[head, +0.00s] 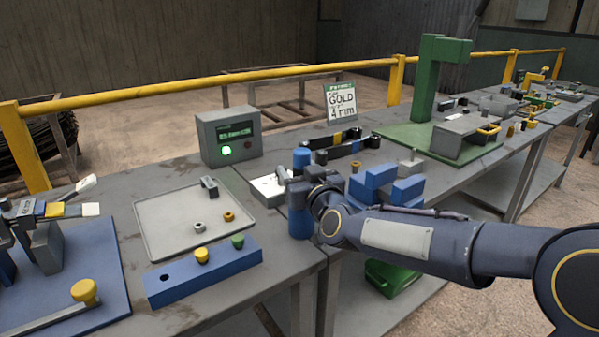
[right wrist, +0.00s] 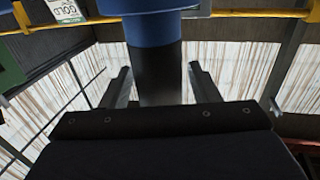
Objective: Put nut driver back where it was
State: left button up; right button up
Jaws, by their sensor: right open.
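The nut driver (head: 301,158) has a blue top and stands upright between the fingers of my right gripper (head: 298,184). In the right wrist view its blue part (right wrist: 155,28) is above a black section (right wrist: 160,75). The open fingers (right wrist: 157,85) are on either side of the black section, with gaps showing. A blue flared base or holder (head: 300,222) is directly below the gripper near the table edge. My gripper hides the part between the blue top and this base, so I cannot tell how they join. My left gripper is not in view.
A grey tray (head: 155,238) with nuts and a blue block (head: 205,272) with yellow and green knobs are left. A control box (head: 229,136) with a green light stands behind. A white-topped box (head: 268,190) and blue blocks (head: 380,180) flank the gripper.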

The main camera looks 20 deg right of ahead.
jog(key=shift+r, duration=0.1)
jog(key=shift+s+r, duration=0.1)
jog(key=shift+s, duration=0.05)
jog(key=s+d, duration=0.2)
jog(key=s, duration=1)
jog(key=s+d+f+m+g, duration=0.1)
jog(key=s+f+g, duration=0.5)
jog(key=s+f, duration=0.3)
jog(key=s+d+f+m+g+y, duration=0.1)
jog(key=s+f+g, duration=0.5)
jog(key=s, duration=0.9)
notch_tip(320, 180, down, 3)
jog(key=shift+s+r+m+y+p, duration=0.15)
jog(key=shift+m+y+p, duration=0.2)
jog(key=shift+m, duration=0.25)
